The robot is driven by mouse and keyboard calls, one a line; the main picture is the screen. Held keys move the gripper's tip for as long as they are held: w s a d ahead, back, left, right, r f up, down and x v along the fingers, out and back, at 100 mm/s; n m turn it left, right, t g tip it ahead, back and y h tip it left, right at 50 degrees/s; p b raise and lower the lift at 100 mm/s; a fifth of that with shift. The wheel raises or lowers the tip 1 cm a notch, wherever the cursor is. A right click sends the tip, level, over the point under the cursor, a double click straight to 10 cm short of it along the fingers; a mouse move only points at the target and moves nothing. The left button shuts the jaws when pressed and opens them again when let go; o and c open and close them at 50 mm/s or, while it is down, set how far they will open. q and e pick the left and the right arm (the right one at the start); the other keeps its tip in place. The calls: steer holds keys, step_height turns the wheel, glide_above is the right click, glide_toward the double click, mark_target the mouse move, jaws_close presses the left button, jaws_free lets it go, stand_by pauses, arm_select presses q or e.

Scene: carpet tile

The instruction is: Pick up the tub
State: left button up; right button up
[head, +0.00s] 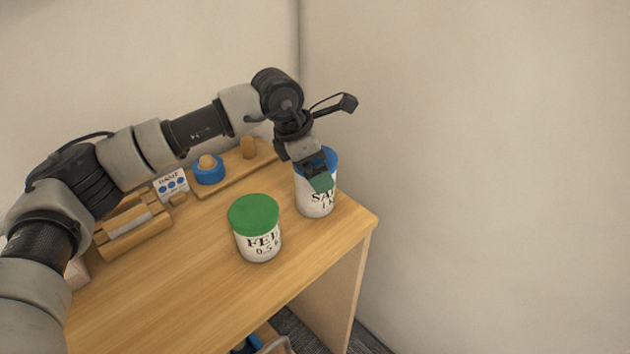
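Two white tubs stand on the wooden desk. One tub with a green lid (256,229) is marked "FEE" and "0.5" in front. The other tub with a blue lid (318,201) is marked "SA" and stands near the far right corner. My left gripper (318,178) reaches down over the blue-lidded tub. A greenish fingertip overlaps the front of its lid and upper side. The other finger is not clear, so I cannot tell whether the gripper is open or closed on the tub. My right gripper is out of view.
Along the back are a wooden board (232,177), a blue ring-shaped item with a wooden ball (208,171), a small card with blue dots (171,185) and a wooden holder (134,230). The desk's (190,290) front is clear. Walls stand behind and right.

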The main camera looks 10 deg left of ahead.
arm_select(q)
steer(key=c, duration=1.4)
steer(key=shift+w+r, duration=0.1)
steer(key=shift+r, duration=0.05)
steer(key=shift+r, duration=0.1)
